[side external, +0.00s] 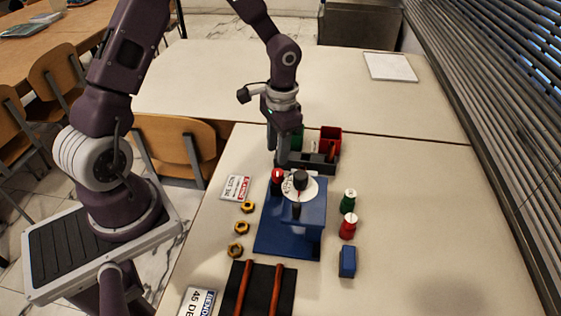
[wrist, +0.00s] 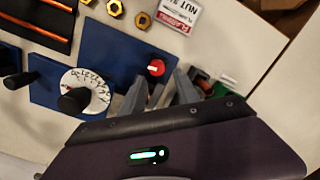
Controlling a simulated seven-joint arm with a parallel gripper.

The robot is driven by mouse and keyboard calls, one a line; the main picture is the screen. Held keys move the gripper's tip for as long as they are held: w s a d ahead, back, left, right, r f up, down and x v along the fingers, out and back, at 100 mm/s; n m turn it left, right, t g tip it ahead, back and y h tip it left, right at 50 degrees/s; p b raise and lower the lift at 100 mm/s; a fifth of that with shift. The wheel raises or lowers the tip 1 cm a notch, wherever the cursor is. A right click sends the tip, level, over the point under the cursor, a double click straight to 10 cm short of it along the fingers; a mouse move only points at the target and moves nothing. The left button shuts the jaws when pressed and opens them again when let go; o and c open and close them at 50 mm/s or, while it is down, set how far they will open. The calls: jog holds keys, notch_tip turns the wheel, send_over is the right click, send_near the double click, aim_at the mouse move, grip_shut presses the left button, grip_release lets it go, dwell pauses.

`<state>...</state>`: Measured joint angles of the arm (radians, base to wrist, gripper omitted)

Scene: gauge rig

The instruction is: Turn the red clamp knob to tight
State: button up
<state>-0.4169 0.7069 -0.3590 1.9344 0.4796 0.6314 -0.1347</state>
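The red clamp knob (side external: 277,179) stands at the left back of the blue gauge rig (side external: 275,238). In the wrist view the knob (wrist: 156,68) is a red disc with a white line. My gripper (side external: 281,163) points down just above and behind the knob in the side view. In the wrist view its two fingers (wrist: 159,82) are spread, with the knob just beyond their tips and no visible grip on it. Contact is hard to tell.
Several brass nuts (side external: 241,228) and a label card (side external: 235,188) lie left of the rig. Green (side external: 349,199) and red (side external: 348,226) spools and a blue block (side external: 347,261) stand right. A black rack (side external: 260,290) with copper-coloured rods lies in front; bins (side external: 330,138) stand behind.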

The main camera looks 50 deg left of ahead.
aim_at(278, 172)
jog(key=shift+s+d+f, duration=0.15)
jog(key=shift+s+d, duration=0.05)
jog(key=shift+d, duration=0.1)
notch_tip(278, 172, down, 7)
jog(key=shift+a+r, duration=0.1)
jog(key=shift+r, duration=0.1)
jog(key=shift+c, duration=0.2)
grip_shut()
